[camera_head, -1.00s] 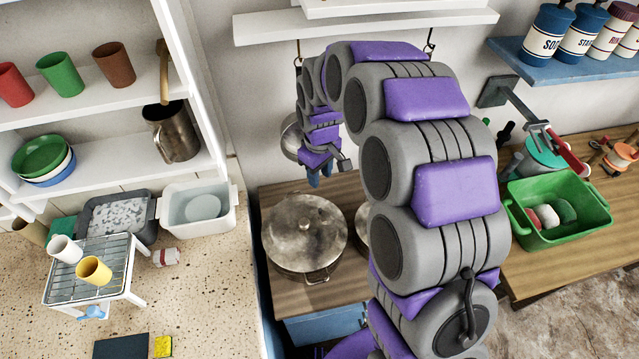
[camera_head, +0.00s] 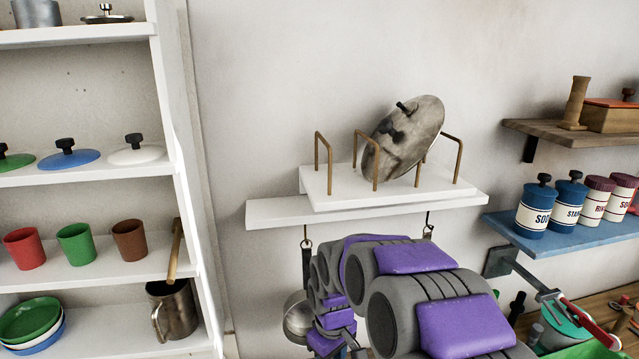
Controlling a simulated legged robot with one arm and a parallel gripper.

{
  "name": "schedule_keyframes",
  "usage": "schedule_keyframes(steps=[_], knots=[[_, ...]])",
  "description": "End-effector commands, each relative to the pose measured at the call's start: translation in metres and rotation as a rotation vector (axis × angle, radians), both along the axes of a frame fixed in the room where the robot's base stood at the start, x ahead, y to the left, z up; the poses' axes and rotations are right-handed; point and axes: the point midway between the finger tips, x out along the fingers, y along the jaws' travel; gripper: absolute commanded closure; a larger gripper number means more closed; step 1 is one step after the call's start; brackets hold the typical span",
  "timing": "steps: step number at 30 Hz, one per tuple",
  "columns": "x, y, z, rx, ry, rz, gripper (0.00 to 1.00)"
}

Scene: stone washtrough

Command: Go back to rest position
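My purple and grey arm rises from the bottom right and curves away from the camera, below the white wall shelf. My gripper (camera_head: 350,351), at its far end, shows only in part at the bottom edge of the picture. Its fingertips are cut off or too small to read, so I cannot tell whether it is open or shut. A metal lid (camera_head: 405,140) leans tilted in the wire-hoop rack (camera_head: 330,185) on the white shelf (camera_head: 275,212), well above my gripper and apart from it.
A metal ladle (camera_head: 298,315) hangs from a hook under the shelf, close beside my arm. A white shelf unit (camera_head: 175,100) with cups, lids and bowls stands left. A blue shelf (camera_head: 555,240) with canisters is at right. The wall above is clear.

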Motion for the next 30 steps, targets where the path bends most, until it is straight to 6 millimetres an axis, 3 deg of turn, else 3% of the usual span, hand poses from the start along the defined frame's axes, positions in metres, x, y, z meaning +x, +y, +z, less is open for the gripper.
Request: schedule_keyframes(steps=[6,16,30], knots=[[-0.049,-0.029,0.024,-0.003,0.02,-0.113,0.63],[-0.131,-0.065,0.046,-0.021,0.055,-0.296,0.63],[-0.257,-0.104,0.047,-0.052,0.108,-0.58,0.63]])
